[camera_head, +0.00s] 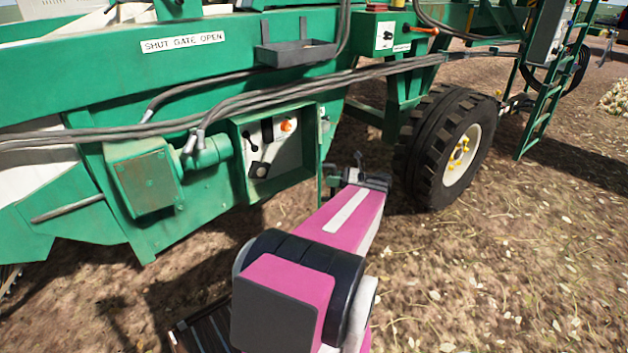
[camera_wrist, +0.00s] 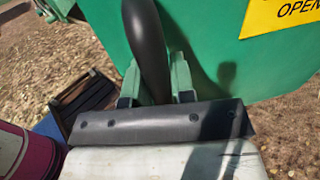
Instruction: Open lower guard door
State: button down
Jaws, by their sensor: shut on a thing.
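The green guard door (camera_wrist: 215,50) fills the upper middle and right of the wrist view, with a yellow label (camera_wrist: 285,14) reading "OPEN" at its corner. My gripper (camera_wrist: 157,82) is shut on the door's dark curved handle (camera_wrist: 146,42), which runs up between the two fingers. In the head view, my gripper (camera_head: 352,172) is just right of a green recess. The door (camera_head: 321,145) looks nearly edge-on there, standing out at the recess's right side. The recess shows a pale panel (camera_head: 284,150) with dark levers and an orange knob. The handle is hard to make out in the head view.
A large black tyre (camera_head: 425,150) stands close to the right of my gripper. A green box (camera_head: 145,180) juts out left of the recess, and grey hoses (camera_head: 240,100) run above it. Bare soil (camera_head: 490,270) lies open at the lower right.

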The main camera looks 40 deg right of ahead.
jog(key=s+d+n+g+y, duration=0.1)
jog(key=s+d, duration=0.2)
jog(key=d, duration=0.2)
jog(key=shift+d+n+g+y, duration=0.3)
jog(key=shift+g+y, duration=0.1)
jog(key=c, duration=1)
grip_release()
